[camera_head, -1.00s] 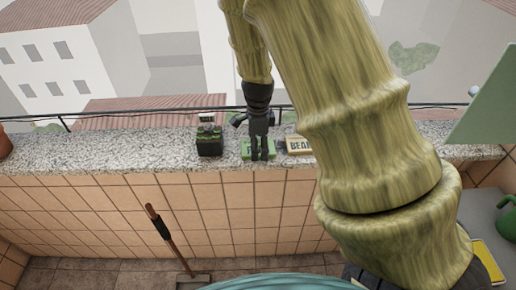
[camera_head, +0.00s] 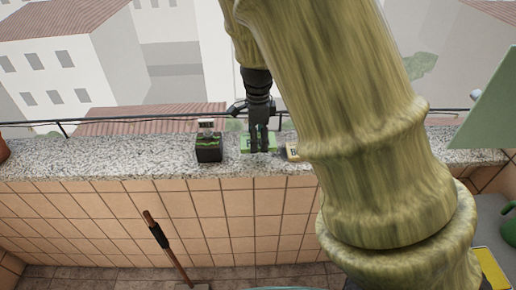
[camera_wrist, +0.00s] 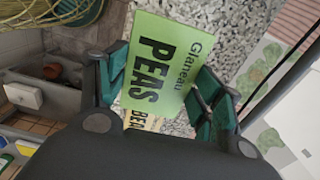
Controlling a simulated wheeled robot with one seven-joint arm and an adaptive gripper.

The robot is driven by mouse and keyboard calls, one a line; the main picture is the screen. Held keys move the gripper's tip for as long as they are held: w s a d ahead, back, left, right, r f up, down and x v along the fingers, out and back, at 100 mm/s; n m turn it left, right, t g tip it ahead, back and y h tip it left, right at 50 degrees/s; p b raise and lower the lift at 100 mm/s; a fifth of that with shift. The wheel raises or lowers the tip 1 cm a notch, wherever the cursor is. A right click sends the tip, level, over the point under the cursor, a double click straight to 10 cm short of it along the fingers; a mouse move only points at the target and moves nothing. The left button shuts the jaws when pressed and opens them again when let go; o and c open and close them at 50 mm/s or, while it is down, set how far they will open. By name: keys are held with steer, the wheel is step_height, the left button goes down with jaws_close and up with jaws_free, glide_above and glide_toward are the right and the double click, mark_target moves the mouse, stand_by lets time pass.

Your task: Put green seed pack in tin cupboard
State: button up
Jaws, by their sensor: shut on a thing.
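The green seed pack (camera_wrist: 160,66), lettered "PEAS", is between the fingers of my gripper (camera_wrist: 163,92) in the wrist view, and the gripper is shut on it. In the head view the green pack (camera_head: 250,143) shows at my gripper (camera_head: 260,148), over the granite ledge. I cannot tell whether it still touches the ledge. At the right edge of the head view a pale green panel (camera_head: 486,108) stands by a grey surface; I cannot tell whether it belongs to the tin cupboard.
A cream pack lettered "BEA" (camera_wrist: 140,123) lies close beside the green one. A black pot with a label (camera_head: 208,148) stands left of it on the granite ledge (camera_head: 100,155). A thin black rail runs behind the ledge. A wooden-handled tool (camera_head: 167,245) leans below.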

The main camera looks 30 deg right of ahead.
mark_target(258, 140)
steer(key=shift+r+b, duration=0.4)
steer(key=shift+r, duration=1.8)
steer(key=s+a+f+n+p, duration=0.5)
steer(key=s+a+f+n, duration=0.4)
steer(key=s+a+n, duration=0.4)
steer(key=w+a+f+n+b, duration=0.4)
steer(key=w+a+f+n, duration=0.1)
steer(key=w+a+f, duration=0.2)
steer(key=w+a+f+n+b, duration=0.5)
steer(key=w+a+f, duration=0.2)
steer(key=f, duration=0.5)
steer(key=a, duration=0.2)
steer(key=shift+a+n, duration=0.35)
steer(key=shift+n, duration=0.05)
steer(key=shift+s+d, duration=0.1)
